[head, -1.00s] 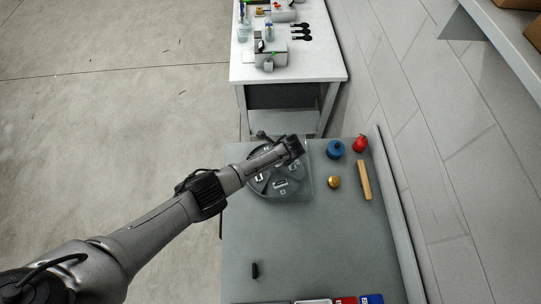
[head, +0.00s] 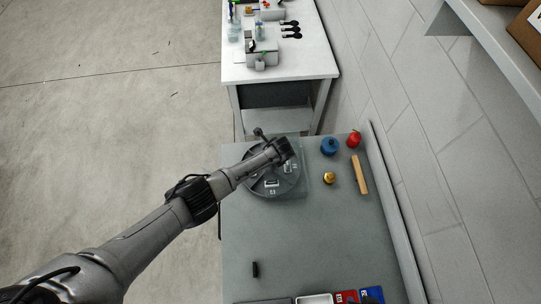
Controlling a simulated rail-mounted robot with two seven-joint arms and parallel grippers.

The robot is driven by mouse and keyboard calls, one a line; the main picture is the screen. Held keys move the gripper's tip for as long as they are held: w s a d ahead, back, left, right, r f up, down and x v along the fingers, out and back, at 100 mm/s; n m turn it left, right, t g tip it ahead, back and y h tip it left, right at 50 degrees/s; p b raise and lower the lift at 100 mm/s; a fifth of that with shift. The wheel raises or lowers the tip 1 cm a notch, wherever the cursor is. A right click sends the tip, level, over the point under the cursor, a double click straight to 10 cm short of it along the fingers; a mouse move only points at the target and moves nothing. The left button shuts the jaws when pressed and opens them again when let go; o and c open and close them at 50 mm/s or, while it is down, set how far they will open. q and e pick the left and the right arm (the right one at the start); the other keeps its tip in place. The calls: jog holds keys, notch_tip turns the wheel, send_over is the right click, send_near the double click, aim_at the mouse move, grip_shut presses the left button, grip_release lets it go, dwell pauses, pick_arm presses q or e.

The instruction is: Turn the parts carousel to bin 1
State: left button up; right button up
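The parts carousel (head: 264,189) is a round grey disc with raised dividers and small white labels, on a square base at the far end of the grey bench. My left gripper (head: 284,150) is over its far right part, coming in from the left. The arm and gripper hide much of the disc's far side. I cannot tell whether the fingers are open or touch the disc. The label marks are too small to read surely. My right gripper is not in view.
On the bench (head: 310,235), right of the carousel, are a blue canister (head: 330,146), a red object (head: 354,139), a brass piece (head: 329,178) and a wooden bar (head: 360,174). Coloured bins (head: 372,294) line the near edge. A white table (head: 285,72) stands beyond.

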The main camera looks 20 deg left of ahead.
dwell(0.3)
pick_arm(q)
jog(key=o, duration=1.3)
jog(key=p+v, duration=0.1)
jog(key=v, duration=1.2)
jog(key=shift+d+r, duration=0.15)
jog(key=shift+r, duration=0.2)
jog(key=shift+n, duration=0.3)
